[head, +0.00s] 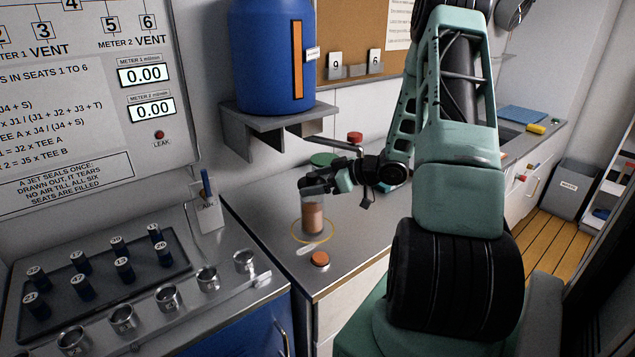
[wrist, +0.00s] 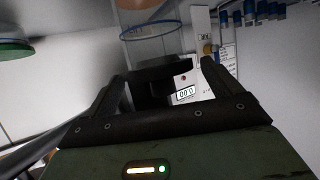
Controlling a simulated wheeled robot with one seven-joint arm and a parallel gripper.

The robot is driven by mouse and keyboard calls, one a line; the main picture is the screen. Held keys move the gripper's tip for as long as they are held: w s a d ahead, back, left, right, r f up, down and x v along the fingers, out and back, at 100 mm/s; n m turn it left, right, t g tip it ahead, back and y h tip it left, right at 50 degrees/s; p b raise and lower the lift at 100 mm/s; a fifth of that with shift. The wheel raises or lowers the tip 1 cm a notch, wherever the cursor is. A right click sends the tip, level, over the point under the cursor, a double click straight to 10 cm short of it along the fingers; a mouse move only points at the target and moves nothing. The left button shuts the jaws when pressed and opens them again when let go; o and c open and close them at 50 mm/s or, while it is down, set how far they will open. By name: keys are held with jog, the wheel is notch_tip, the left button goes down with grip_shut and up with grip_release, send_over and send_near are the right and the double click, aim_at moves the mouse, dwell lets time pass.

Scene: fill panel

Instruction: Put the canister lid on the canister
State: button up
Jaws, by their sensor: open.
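A clear canister (head: 313,218) with brown-orange contents stands upright on the counter, inside a thin yellow ring. In the wrist view, a clear cylinder (wrist: 150,45) with a blue band and brown contents shows beyond the fingers, upside down. My gripper (head: 314,192) is at the canister's upper part, with its jaws open; I cannot tell whether they touch it. My fingers also show in the wrist view (wrist: 165,88). A flat green disc (head: 323,159) lies behind my gripper, and a small orange-topped round piece (head: 320,260) sits near the front edge. I cannot tell which is the lid.
A blue barrel (head: 265,60) stands on a wall shelf (head: 255,125) above the counter. A small red-topped thing (head: 355,138) is behind my arm. To the left, a rack (head: 100,270) holds several numbered dark jets, with metal cups (head: 165,298) in front.

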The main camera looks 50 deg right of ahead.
jog(key=b+v, duration=0.2)
jog(key=v, duration=1)
jog(key=w+a+r+n+g+h, duration=0.1)
jog(key=w+a+r+g+h, duration=0.1)
jog(key=w+a, duration=1)
jog(key=s+a+g+h, duration=0.2)
jog(key=a+g, duration=0.3)
jog(key=a, duration=1.9)
jog(key=s+a+n+g, duration=0.1)
jog(key=s+a+g, duration=0.1)
jog(key=s+a, duration=0.2)
jog(key=s+a+n+g, duration=0.1)
jog(key=s+a, duration=0.3)
jog(key=s, duration=0.6)
jog(key=s+a+n+g, duration=0.1)
jog(key=s+a, duration=0.3)
jog(key=s, duration=0.4)
jog(key=shift+a+r+g, duration=0.4)
jog(key=shift+r+g, duration=0.05)
jog(key=shift+g, duration=0.45)
jog(key=shift+w, duration=0.1)
